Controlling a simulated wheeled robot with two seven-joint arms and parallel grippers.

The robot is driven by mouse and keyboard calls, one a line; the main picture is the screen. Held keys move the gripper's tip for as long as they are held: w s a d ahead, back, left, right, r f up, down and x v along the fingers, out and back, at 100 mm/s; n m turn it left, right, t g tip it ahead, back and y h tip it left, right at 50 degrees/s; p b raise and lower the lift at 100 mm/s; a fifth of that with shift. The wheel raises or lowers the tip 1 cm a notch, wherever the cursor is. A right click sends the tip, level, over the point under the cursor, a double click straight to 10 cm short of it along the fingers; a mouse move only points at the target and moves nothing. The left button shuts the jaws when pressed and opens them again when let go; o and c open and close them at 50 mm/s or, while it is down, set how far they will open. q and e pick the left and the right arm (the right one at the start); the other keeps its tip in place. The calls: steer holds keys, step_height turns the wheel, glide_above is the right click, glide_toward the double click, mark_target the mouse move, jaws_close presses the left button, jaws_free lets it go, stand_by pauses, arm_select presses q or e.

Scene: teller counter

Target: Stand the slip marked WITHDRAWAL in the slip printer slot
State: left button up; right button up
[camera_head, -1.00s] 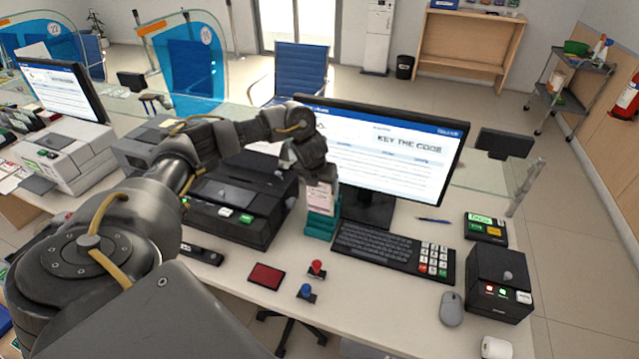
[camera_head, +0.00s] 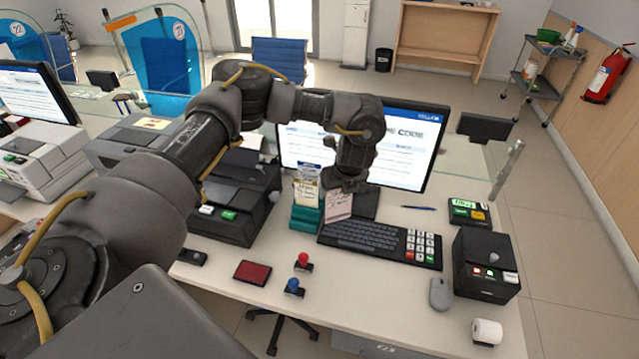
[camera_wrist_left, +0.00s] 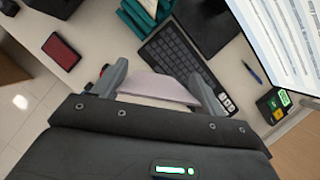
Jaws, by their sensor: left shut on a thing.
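My left gripper (camera_head: 343,188) is shut on a pale pink slip (camera_head: 338,206), which hangs below it over the back-left part of the keyboard. In the left wrist view the slip (camera_wrist_left: 158,88) lies between the two fingers (camera_wrist_left: 162,88). Its lettering is too small to read. A teal slip holder (camera_head: 305,217) stands just left of the held slip, with other slips (camera_head: 307,186) upright in it. A black box (camera_head: 486,266) with small lights stands at the right of the counter. I cannot tell its slot clearly. My right gripper is not in view.
A monitor (camera_head: 410,148) stands behind the keyboard (camera_head: 365,238). A card terminal (camera_head: 468,212), a mouse (camera_head: 440,294) and a white roll (camera_head: 487,331) are near the black box. A large black printer (camera_head: 240,200) is at left.

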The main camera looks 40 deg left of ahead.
arm_select(q)
steer(key=s+d+r+n+g+b, duration=0.3)
steer(key=s+d+n+g, duration=0.2)
steer(key=s+d+n, duration=0.6)
steer(key=s+r+n+g+h+b, duration=0.1)
steer(key=s+n+h, duration=0.1)
steer(key=n, duration=0.5)
steer(key=s+r+n+g+h+b, duration=0.1)
steer(key=s+n, duration=0.2)
steer(key=n, duration=0.4)
steer(key=shift+s+a+r+h+b, duration=0.15)
steer(key=shift+s+r+h+b, duration=0.15)
steer(key=shift+r+h+b, duration=0.1)
steer(key=shift+w, duration=0.1)
